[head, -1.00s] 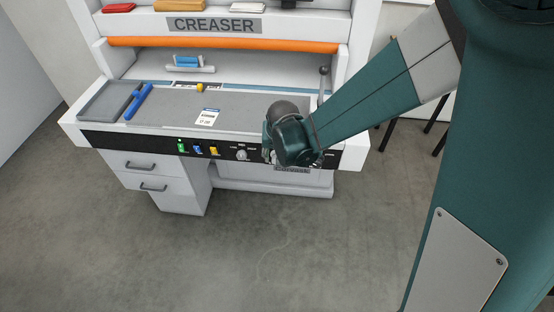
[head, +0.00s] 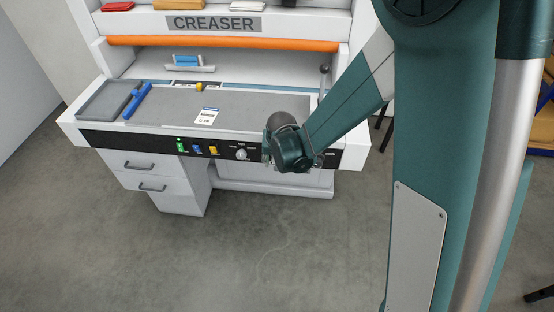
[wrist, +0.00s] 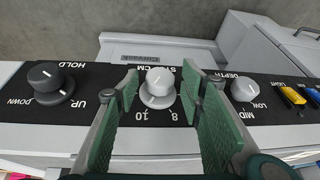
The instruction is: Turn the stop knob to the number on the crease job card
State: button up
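The stop knob (wrist: 158,86) is a pale grey knob on the black control panel, under the upside-down label STOP CM. The numbers 10 and 8 show by its near side; its exact setting is too small to tell. My gripper (wrist: 160,77) is open, with one green-padded finger on each side of the knob and gaps visible between pads and knob. In the head view my gripper is at the panel's right part, and my wrist hides the stop knob.
The hold knob (wrist: 50,83) and the depth knob (wrist: 243,88) flank the stop knob. Coloured switches (head: 197,149) sit further left on the panel. A lever (head: 323,80) rises at the bed's right. The floor (head: 180,260) in front is clear.

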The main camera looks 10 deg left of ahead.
jog(key=shift+f, duration=0.15)
jog(key=shift+c, duration=0.2)
jog(key=c, duration=0.8)
jog(key=shift+d+y+b, duration=0.1)
jog(key=shift+y+b, duration=0.25)
jog(key=shift+y, duration=0.05)
jog(key=shift+w+d+f+m+y+b, duration=0.15)
jog(key=shift+m+y+b, duration=0.25)
jog(key=shift+y+b, duration=0.6)
jog(key=y+b, duration=0.2)
jog(key=b, duration=0.1)
jog(key=y+b, duration=0.1)
jog(key=y, duration=0.1)
jog(key=shift+d+f+m, duration=0.3)
jog(key=shift+d+m, duration=0.05)
jog(key=shift+m, duration=0.05)
jog(key=shift+m+t+y+b, duration=0.3)
jog(key=shift+y+b, duration=0.65)
jog(key=shift+y, duration=0.15)
jog(key=shift+y+b, duration=0.35)
jog(key=shift+y, duration=0.55)
jog(key=shift+m, duration=0.3)
